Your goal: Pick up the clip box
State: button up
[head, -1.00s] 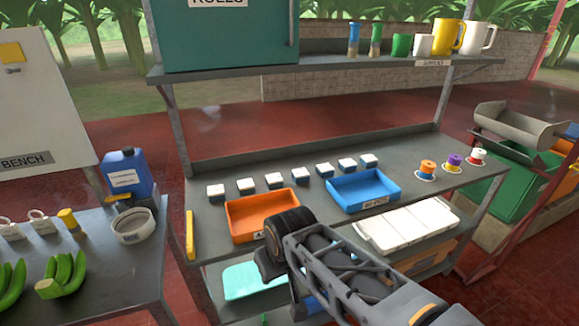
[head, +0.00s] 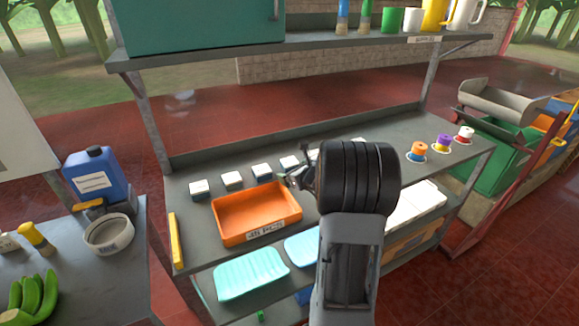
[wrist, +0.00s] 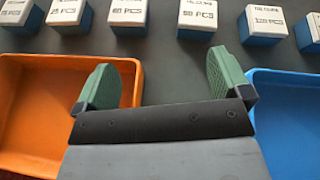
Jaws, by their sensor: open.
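Several small boxes with white labelled tops and blue sides stand in a row on the bench. In the head view the leftmost box (head: 199,189) and the one beside it (head: 232,179) are clear, while my arm partly hides the right end of the row. I cannot tell which is the clip box; the label print is too small or cut off. My gripper (wrist: 162,88) is open and empty, its green pads apart. It also shows in the head view (head: 297,179). In the wrist view, a box (wrist: 130,17) and another box (wrist: 197,18) lie ahead of it.
An orange tray (head: 257,235) is left of my gripper, and a blue tray (wrist: 290,125) is to its right. Colored spools (head: 418,152) stand at the bench's right. A shelf (head: 300,48) hangs above, held by posts. A turquoise tray (head: 250,273) sits below.

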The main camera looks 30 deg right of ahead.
aim_at(292, 165)
jog(key=d+m, duration=0.1)
jog(key=d+f+m+h, duration=0.1)
jog(key=d, duration=0.1)
jog(key=d+f+m+h, duration=0.1)
jog(key=shift+w+d+f, duration=0.1)
jog(key=shift+w+d, duration=0.15)
jog(key=shift+w, duration=0.15)
jog(key=p+x, duration=0.1)
jog(key=x, duration=0.5)
jog(key=shift+w+f, duration=0.15)
jog(key=shift+p+x, duration=1.05)
jog(key=shift+x, duration=2)
jog(key=shift+c, duration=0.3)
jog(key=c, duration=0.9)
jog(key=shift+c, duration=0.3)
